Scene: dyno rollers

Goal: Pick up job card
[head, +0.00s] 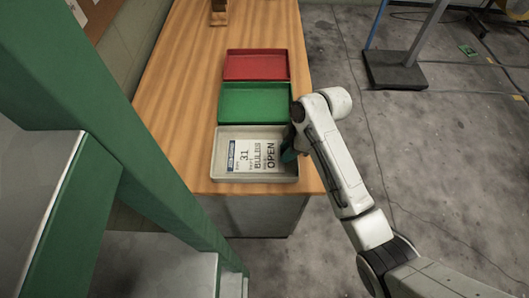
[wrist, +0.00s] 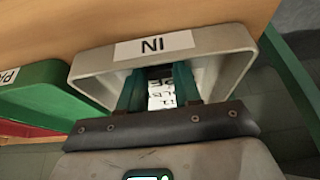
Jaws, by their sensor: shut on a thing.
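The job card (head: 250,155) is white with dark print, including "31" and "OPEN", and lies in or just above the pale grey tray (head: 217,152) nearest the table's front edge. My gripper (head: 289,152) reaches into the tray's right side and meets the card's right edge. In the wrist view, the teal fingers of my gripper (wrist: 159,92) reach inside the tray, labelled "IN" (wrist: 153,45), with the card (wrist: 161,96) between them. My gripper is shut on the card. The exact contact is hidden, and I cannot tell whether the card is lifted.
A green tray (head: 254,102) and a red tray (head: 255,65) stand in line behind the pale tray on the wooden table (head: 175,95). A wooden object (head: 219,12) stands at the far end. A green post (head: 95,120) crosses the left. Concrete floor lies to the right.

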